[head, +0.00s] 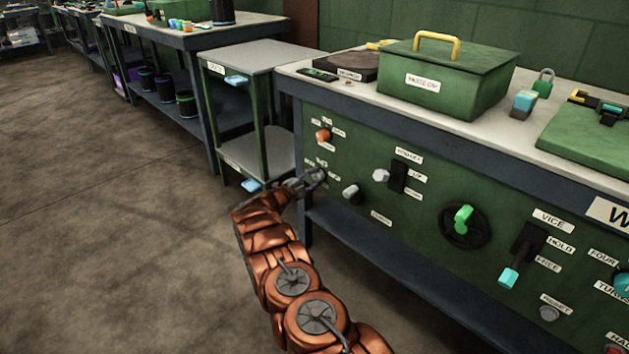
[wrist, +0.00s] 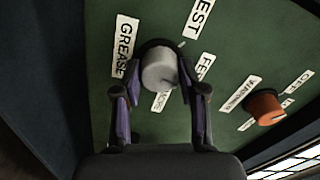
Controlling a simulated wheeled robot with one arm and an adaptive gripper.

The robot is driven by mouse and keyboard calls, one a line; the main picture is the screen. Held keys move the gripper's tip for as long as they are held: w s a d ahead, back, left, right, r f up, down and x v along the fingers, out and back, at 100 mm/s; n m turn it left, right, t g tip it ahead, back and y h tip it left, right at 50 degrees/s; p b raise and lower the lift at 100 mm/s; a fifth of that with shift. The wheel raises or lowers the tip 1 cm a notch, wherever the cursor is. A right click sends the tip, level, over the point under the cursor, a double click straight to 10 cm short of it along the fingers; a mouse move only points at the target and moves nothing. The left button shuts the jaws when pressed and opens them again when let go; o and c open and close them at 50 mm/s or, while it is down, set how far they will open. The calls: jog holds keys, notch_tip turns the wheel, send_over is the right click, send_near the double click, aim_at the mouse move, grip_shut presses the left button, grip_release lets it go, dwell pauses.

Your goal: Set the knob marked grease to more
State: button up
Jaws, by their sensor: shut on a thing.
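The grease knob (wrist: 158,68) is a light grey round knob on a dark base, on the green front panel (wrist: 230,60). The label GREASE (wrist: 125,45) is at its upper left in the wrist view. REST, FE- and MORE (wrist: 161,101) labels stand around it, the last partly hidden. My gripper (wrist: 160,78) has its purple-padded fingers on both sides of the knob and is shut on it. In the head view my gripper (head: 318,180) is at the panel's left end and hides the knob. I cannot tell the knob's setting.
An orange knob (wrist: 265,107) sits close by on the panel, also in the head view (head: 323,135). A shelf cart (head: 262,55) stands left of the bench.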

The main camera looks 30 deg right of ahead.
jog(key=m+b, duration=0.2)
jog(key=m, duration=0.1)
jog(key=shift+f+m, duration=0.2)
jog(key=shift+m, duration=0.1)
jog(key=m+b, duration=0.2)
jog(key=m, duration=0.1)
jog(key=shift+b, duration=0.3)
jog(key=shift+r+m+b, duration=0.1)
jog(key=shift+m+b, duration=1.1)
jog(key=shift+m, duration=0.4)
jog(key=o, duration=1.1)
jog(key=shift+r, duration=0.1)
jog(key=shift+o, duration=0.2)
jog(key=v, duration=1.2)
